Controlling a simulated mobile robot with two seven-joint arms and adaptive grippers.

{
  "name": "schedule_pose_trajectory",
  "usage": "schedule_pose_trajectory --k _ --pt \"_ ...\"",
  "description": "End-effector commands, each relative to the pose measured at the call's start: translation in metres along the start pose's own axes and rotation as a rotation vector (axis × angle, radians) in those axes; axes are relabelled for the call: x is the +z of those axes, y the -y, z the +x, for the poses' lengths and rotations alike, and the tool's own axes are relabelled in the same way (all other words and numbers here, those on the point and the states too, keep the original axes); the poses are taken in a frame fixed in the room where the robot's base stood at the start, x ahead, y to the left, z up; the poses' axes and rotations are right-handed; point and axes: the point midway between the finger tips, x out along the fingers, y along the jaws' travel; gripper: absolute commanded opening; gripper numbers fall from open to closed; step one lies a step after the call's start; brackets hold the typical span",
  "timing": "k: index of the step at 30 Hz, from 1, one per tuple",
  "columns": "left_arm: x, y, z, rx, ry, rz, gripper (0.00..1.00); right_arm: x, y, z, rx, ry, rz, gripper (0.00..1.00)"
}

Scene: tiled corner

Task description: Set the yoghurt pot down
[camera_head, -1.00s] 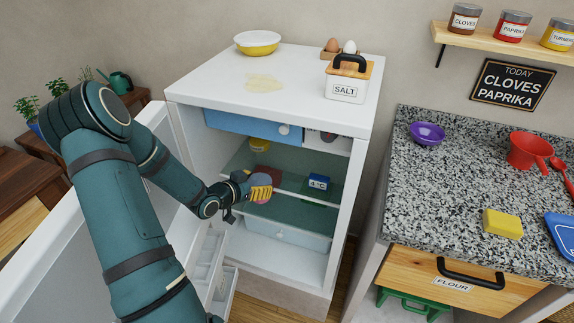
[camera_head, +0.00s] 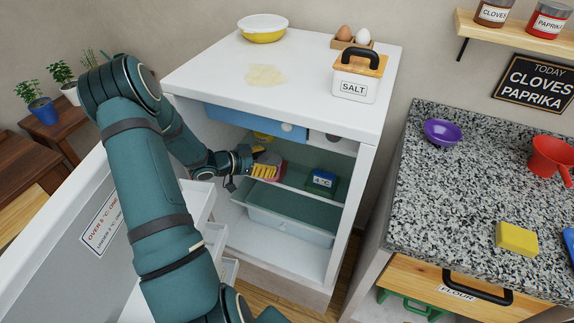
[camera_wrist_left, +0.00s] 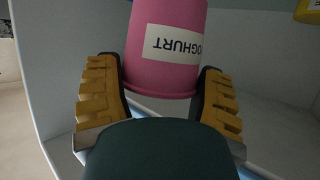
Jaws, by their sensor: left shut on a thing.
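The pink yoghurt pot (camera_wrist_left: 168,45) is between the yellow-padded fingers of my left gripper (camera_wrist_left: 160,88) in the left wrist view, its YOGHURT label upside down there. In the head view my left gripper (camera_head: 264,172) is inside the open fridge (camera_head: 352,185), shut on the pot (camera_head: 270,157), which is partly hidden by the fingers. The pot is at the left part of the glass shelf (camera_head: 300,172). I cannot tell whether its base touches the shelf. My right gripper is not in view.
A blue drawer (camera_head: 250,122) is above and a clear bin (camera_head: 290,228) below. The open fridge door (camera_head: 110,225) is at left.

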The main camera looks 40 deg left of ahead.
Motion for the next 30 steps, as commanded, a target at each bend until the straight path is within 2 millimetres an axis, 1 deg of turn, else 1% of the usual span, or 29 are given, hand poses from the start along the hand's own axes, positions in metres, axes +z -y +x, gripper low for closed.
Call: schedule_pose_trajectory --k 3,5,8,15,18,21,26,30 --pt "0.003 0.000 0.000 0.039 0.012 0.010 0.29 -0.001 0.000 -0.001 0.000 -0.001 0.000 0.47" --pt "0.005 0.002 0.004 0.049 0.015 0.011 0.29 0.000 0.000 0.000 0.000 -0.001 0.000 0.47" --pt "0.009 0.012 0.018 0.053 0.014 0.012 0.29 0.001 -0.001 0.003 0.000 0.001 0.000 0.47" --pt "0.020 0.045 0.064 0.051 0.014 0.013 0.29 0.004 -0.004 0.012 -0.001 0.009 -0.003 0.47" --pt "0.024 0.057 0.080 0.051 0.014 0.013 0.29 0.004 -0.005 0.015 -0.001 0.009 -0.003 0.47" --pt "0.025 0.064 0.090 0.050 0.014 0.012 0.29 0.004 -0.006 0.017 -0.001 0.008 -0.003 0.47" --pt "0.027 0.071 0.098 0.050 0.014 0.012 0.29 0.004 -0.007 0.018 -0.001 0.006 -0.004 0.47" --pt "0.032 0.082 0.114 0.049 0.014 0.012 0.29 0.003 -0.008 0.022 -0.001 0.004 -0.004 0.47"
